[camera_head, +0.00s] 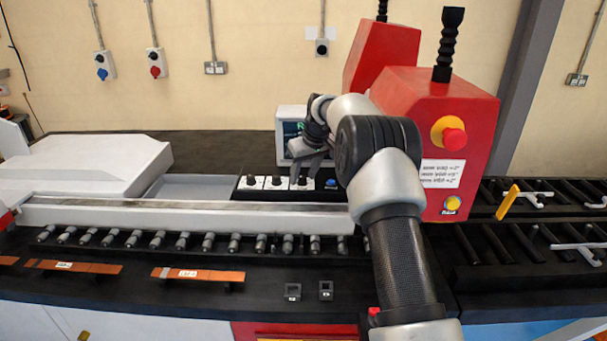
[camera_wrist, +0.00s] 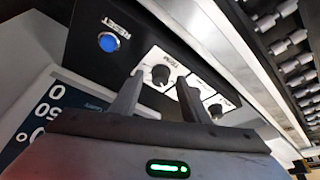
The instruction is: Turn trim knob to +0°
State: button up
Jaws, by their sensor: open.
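The trim knob (camera_wrist: 160,75) is a small dark round knob on a white label plate, on a black control panel (camera_wrist: 85,62). In the wrist view it shows between and just beyond the two fingertips of my gripper (camera_wrist: 159,80). The fingers are apart, one on each side of it in the picture; I cannot tell whether they touch it. In the head view the trim knob (camera_head: 302,181) is the rightmost of the knobs, with my gripper (camera_head: 312,166) just above it. The knob's pointer angle is too small to read.
A blue reset button (camera_wrist: 107,42) sits beside the trim knob. Another knob (camera_wrist: 215,110) is on the other side, partly near a finger. A display screen (camera_head: 290,130) stands behind the panel. A red machine housing (camera_head: 430,120) rises at right; a roller row (camera_head: 180,241) runs in front.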

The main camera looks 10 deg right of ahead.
jog(key=shift+c, duration=0.3)
jog(key=c, duration=1)
jog(key=shift+o, duration=0.2)
jog(key=shift+d+r+n+g+p, duration=0.15)
jog(key=shift+n+g+p, duration=0.15)
jog(key=shift+n+p, duration=0.55)
jog(key=shift+f+n+y+p, duration=0.2)
jog(key=shift+n+y+p, duration=0.1)
jog(key=shift+n+y, duration=0.3)
jog(key=shift+c, duration=0.2)
jog(key=shift+o, duration=0.2)
jog(key=o, duration=1)
